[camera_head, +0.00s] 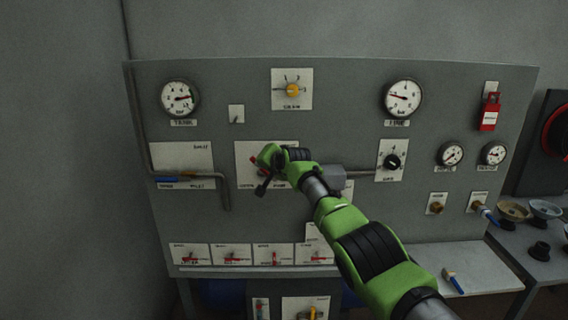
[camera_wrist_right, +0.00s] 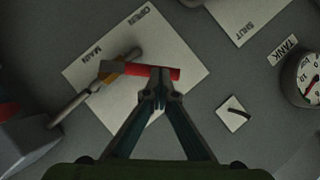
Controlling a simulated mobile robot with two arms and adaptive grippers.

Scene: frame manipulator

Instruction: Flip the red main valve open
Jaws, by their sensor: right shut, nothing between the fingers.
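The red main valve handle (camera_wrist_right: 143,69) sits on a brass valve body (camera_wrist_right: 112,77) in front of a white plate marked MAIN and OPEN (camera_wrist_right: 185,50). In the wrist view the handle lies nearly along the picture's horizontal. My right gripper (camera_wrist_right: 158,94) is shut and empty, its fingertips at the free end of the handle; I cannot tell whether they touch it. In the head view my right gripper (camera_head: 262,188) is in front of the plate (camera_head: 244,150) and hides most of the valve. Only a bit of red (camera_head: 254,160) shows there. My left gripper is out of view.
A grey pipe (camera_head: 358,173) runs right from the valve area to a black knob (camera_head: 392,161). A blue-handled valve (camera_head: 185,180) is to the left. Gauges (camera_head: 179,97) and a yellow knob (camera_head: 292,90) are above. Several small red levers (camera_head: 232,256) line the panel's bottom.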

